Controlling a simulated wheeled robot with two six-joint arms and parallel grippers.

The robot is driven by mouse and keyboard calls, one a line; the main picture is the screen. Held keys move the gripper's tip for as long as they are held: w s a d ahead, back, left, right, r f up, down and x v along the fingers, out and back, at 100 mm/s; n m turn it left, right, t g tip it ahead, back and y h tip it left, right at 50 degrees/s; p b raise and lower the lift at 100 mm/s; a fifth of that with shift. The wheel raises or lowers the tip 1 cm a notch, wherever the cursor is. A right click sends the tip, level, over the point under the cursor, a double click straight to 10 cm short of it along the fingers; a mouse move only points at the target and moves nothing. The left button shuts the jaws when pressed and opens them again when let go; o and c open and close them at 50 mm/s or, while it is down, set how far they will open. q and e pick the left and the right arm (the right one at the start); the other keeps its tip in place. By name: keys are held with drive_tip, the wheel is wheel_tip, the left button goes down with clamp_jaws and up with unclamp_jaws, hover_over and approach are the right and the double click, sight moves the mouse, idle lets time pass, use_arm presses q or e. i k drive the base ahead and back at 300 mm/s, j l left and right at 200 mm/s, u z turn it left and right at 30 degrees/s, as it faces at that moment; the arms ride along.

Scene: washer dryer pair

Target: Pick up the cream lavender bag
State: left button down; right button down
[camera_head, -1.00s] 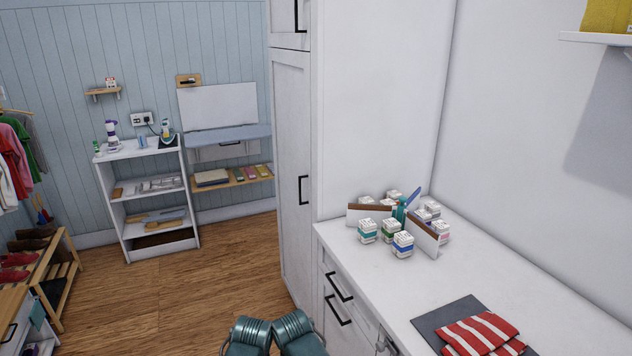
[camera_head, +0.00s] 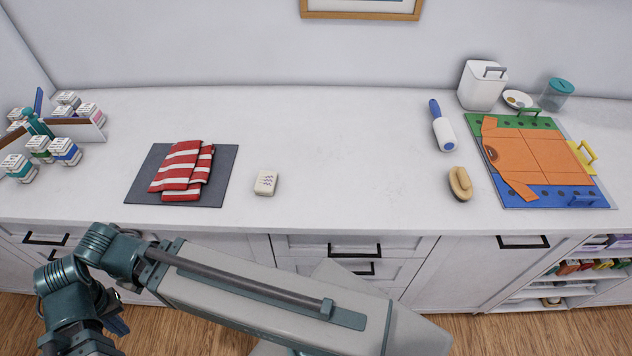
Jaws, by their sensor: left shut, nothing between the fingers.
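The cream lavender bag (camera_head: 265,183), a small cream block with a purple print, lies on the white counter (camera_head: 345,165). It sits just right of the grey mat and apart from it. My left arm crosses the lower part of the view, below the counter's front edge. Its wrist bends down at the lower left. My left gripper (camera_head: 116,325) is there, partly hidden by the wrist links, shut and empty, well left of and below the bag. My right gripper is not in view.
Left of the bag, a red-and-white striped cloth (camera_head: 183,168) lies on the grey mat (camera_head: 222,176). Small boxes (camera_head: 66,151) stand far left. A lint roller (camera_head: 442,127), a brush (camera_head: 460,184) and an orange shirt on a folding board (camera_head: 556,196) lie right. The counter between is clear.

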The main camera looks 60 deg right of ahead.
sight(266, 180)
drive_tip(key=z, duration=0.45)
drive_tip(key=k+z, duration=0.15)
drive_tip(key=z, duration=0.3)
drive_tip(key=l+z, duration=0.1)
drive_tip(key=z, duration=0.35)
